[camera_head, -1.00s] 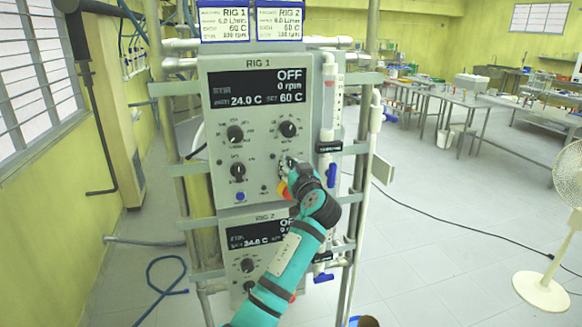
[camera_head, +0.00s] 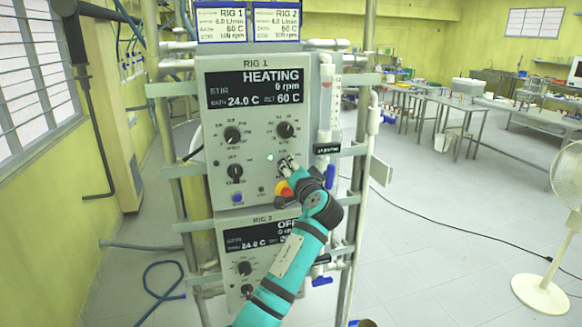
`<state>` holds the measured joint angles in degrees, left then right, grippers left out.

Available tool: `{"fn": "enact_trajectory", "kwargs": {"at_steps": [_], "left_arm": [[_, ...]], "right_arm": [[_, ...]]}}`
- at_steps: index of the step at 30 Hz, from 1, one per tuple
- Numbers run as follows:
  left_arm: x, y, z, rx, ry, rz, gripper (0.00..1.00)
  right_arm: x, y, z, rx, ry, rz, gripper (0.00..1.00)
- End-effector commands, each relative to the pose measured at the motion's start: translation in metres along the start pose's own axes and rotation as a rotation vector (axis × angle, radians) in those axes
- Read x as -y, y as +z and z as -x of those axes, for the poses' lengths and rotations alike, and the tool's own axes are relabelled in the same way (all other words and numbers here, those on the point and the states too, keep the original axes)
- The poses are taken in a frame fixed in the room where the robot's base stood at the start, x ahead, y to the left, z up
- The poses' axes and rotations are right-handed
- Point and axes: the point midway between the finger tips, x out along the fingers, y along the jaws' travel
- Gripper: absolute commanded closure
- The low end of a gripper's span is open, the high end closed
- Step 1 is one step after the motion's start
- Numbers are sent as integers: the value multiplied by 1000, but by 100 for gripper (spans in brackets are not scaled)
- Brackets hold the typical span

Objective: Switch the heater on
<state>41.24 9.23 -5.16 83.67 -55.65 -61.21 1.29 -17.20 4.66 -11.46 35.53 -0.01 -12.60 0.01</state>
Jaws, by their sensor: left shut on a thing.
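The RIG 1 heater unit (camera_head: 212,150) is a pale grey box on the rack. Its black display (camera_head: 253,88) reads HEATING, 0 rpm, bath 24.0 C, set 60 C. A small green lamp (camera_head: 270,157) glows on its panel. My left gripper (camera_head: 284,162) is at the lower right of this panel, shut on a small switch that its fingers mostly hide. A red and yellow button (camera_head: 284,188) shows just below the fingers, partly covered by my wrist. My right gripper is not in view.
The RIG 2 unit (camera_head: 232,262) sits below, its display reading OFF, partly behind my arm. Several black knobs (camera_head: 286,130) are on the upper panel. Pipes with a blue valve handle (camera_head: 331,176) stand close on the right. A white fan (camera_head: 541,290) is at far right.

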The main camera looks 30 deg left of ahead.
Motion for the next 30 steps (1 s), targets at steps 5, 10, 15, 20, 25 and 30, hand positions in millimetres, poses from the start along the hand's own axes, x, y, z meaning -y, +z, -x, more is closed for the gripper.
{"fn": "enact_trajectory", "kwargs": {"at_steps": [5, 10, 15, 20, 25, 30], "left_arm": [[-1, -1, 0, -2, 0, -104, 100], [-2, -1, 0, -2, 0, -167, 100], [-2, -1, 0, -3, 0, -199, 100], [-3, -1, 0, -3, 0, -210, 100], [-3, -1, 0, -3, 0, -210, 100], [-3, -1, 0, -3, 0, -210, 76]], "right_arm": [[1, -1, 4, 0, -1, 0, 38], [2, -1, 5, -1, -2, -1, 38], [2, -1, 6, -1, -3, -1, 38], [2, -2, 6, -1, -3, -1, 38], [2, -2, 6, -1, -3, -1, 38], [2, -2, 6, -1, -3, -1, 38]]}}
